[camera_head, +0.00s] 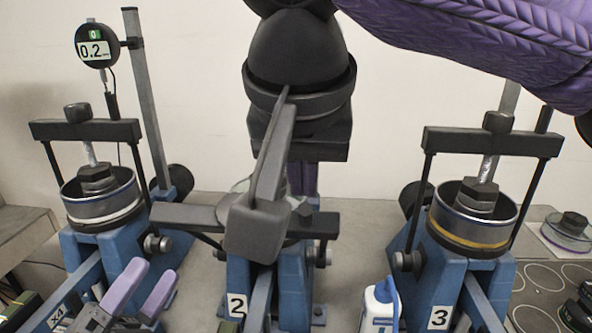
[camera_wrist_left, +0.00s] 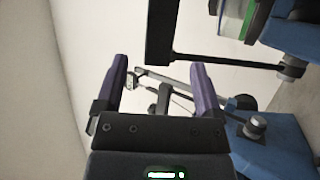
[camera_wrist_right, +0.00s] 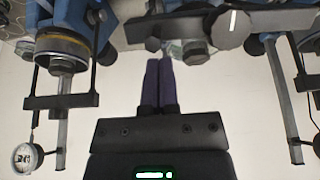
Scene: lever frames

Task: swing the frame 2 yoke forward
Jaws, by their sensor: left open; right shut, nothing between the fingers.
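Frame 2 (camera_head: 236,305) stands in the middle of the head view, a blue base with a white "2" label. Its dark yoke crossbar (camera_head: 185,216) looks lower and larger than those of its neighbours. A long dark bar (camera_head: 272,150) with a blocky end overlaps it, hiding part of the frame. My right gripper (camera_head: 302,182) points down behind frame 2's crossbar, partly hidden. Its fingers are together and empty in the right wrist view (camera_wrist_right: 160,65), close to a dark crossbar; contact is unclear. My left gripper (camera_head: 132,288) is open and empty at lower left, near the left frame.
The left frame (camera_head: 85,262) has an upright yoke and a dial gauge (camera_head: 95,46) beside it. Frame 3 (camera_head: 470,275), at right, also has an upright yoke. A white bottle (camera_head: 380,308) stands between frames 2 and 3. Round parts lie at far right.

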